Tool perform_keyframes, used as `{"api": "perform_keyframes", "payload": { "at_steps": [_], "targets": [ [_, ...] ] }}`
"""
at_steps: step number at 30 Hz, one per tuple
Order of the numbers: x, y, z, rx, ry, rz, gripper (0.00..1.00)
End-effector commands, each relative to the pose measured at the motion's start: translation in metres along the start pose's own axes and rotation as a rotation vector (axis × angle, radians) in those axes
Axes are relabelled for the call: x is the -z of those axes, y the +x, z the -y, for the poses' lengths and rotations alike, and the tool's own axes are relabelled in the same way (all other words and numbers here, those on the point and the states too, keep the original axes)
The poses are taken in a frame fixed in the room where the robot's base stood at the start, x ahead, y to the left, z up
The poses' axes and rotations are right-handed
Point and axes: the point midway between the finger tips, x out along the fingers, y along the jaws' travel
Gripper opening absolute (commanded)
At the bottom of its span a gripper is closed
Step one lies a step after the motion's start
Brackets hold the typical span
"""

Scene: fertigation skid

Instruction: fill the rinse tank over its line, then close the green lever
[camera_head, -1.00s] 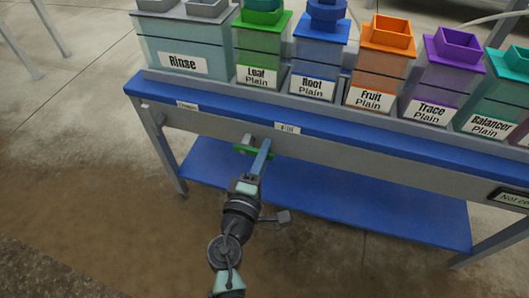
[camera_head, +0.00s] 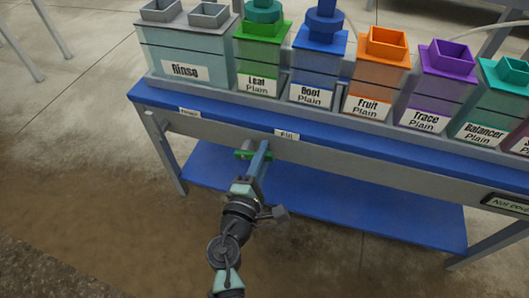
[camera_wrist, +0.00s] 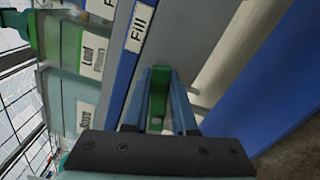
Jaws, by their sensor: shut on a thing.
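The rinse tank (camera_head: 152,66) is a pale, translucent teal box labelled "Rinse" at the left end of the bench. A dark line crosses its front above the label; I cannot make out the liquid level. The green lever (camera_head: 243,153) is on the bench's front panel, just below and left of the "Fill" label (camera_head: 287,134). My gripper (camera_head: 264,149) reaches up to it from below. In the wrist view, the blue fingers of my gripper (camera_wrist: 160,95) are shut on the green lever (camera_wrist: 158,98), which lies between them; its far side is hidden.
Several coloured tanks stand right of the rinse tank, including the green Leaf tank (camera_head: 259,57) and blue Root tank (camera_head: 318,67). Another label (camera_head: 189,113) sits left on the blue bench edge. A blue lower shelf (camera_head: 350,215) lies under the bench. Floor in front is clear.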

Motion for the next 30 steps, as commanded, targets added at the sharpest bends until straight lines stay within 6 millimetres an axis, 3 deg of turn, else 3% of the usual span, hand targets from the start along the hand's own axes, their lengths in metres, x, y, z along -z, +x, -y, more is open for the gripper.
{"api": "perform_keyframes", "payload": {
  "at_steps": [30],
  "targets": [
    [0.021, -0.001, -0.041, 0.001, -0.961, -0.004, 0.00]
  ]
}}
